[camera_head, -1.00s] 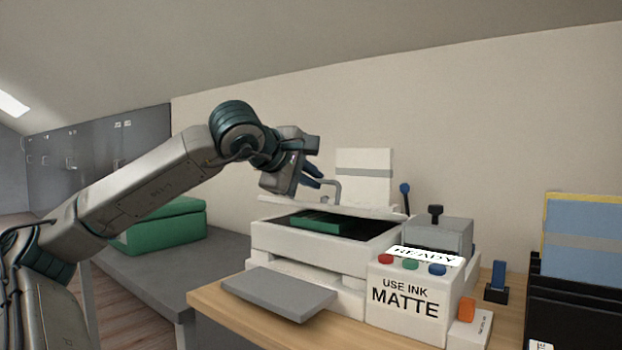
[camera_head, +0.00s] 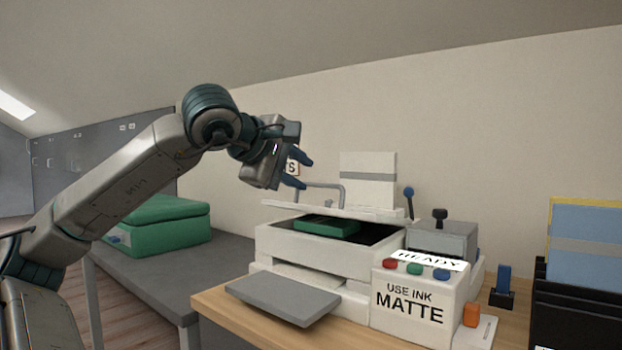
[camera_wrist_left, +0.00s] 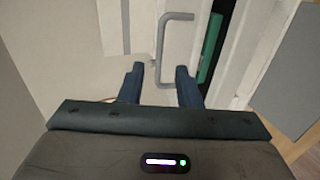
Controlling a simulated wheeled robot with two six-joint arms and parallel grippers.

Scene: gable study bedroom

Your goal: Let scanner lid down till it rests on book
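The white scanner lid (camera_head: 375,211) shows nearly edge-on as a thin slab above the back of the scanner (camera_head: 318,250). A grey bar handle (camera_head: 322,187) stands on it. The green book (camera_head: 328,226) lies on the dark scanner bed, below the lid's edge in the picture; I cannot tell whether the lid touches it. My left gripper (camera_head: 300,171) is open and empty, just up and left of the handle. In the left wrist view the handle (camera_wrist_left: 161,52) reaches toward the gap between the spread fingers (camera_wrist_left: 160,82), and the book (camera_wrist_left: 210,47) shows beyond the lid. My right gripper is out of view.
A control box (camera_head: 412,300) reading USE INK MATTE stands right of the scanner on the wooden desk (camera_head: 232,310). A grey tray (camera_head: 283,298) juts out in front. A green box (camera_head: 165,226) sits on the grey surface at left. Black file holders (camera_head: 575,310) stand far right.

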